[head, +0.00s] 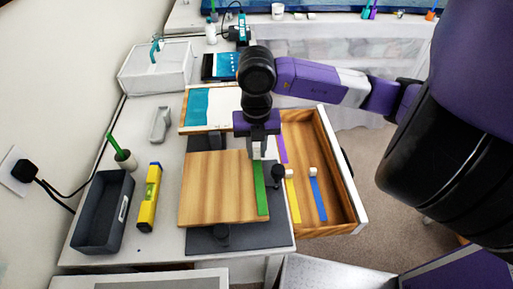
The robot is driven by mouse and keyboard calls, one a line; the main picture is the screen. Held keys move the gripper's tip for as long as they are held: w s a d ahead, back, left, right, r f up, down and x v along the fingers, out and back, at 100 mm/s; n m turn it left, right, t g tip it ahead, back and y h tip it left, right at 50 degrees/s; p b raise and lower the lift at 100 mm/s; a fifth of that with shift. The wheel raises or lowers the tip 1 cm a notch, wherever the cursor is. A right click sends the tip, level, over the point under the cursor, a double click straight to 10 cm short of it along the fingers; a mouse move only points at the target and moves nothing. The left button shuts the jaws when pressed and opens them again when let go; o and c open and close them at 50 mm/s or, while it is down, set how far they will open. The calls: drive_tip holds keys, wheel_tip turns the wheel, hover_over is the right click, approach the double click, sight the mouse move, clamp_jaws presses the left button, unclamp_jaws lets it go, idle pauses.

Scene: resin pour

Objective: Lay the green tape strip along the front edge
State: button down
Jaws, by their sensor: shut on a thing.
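The green tape strip (261,190) runs lengthwise at the right edge of the wooden board (215,188). Its far end is at the fingertips of my gripper (258,154), which is shut on it. I cannot tell whether the strip touches the board or hangs just above it. The board rests on a dark grey base (240,239) with a dark knob (222,231) at its near side. Another dark knob (278,172) stands right of the strip. My gripper hides part of the board's far right corner.
An open wooden drawer (330,185) at right holds purple (281,149), yellow (292,200) and blue (317,199) strips. A framed blue-and-white panel (211,104) stands behind the board. A yellow level (150,197) and a dark tray (102,212) lie left.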

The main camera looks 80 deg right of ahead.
drive_tip(key=shift+f, duration=0.2)
drive_tip(key=c, duration=1.3)
unclamp_jaws()
drive_tip(key=shift+r, duration=0.1)
drive_tip(key=shift+r, duration=0.1)
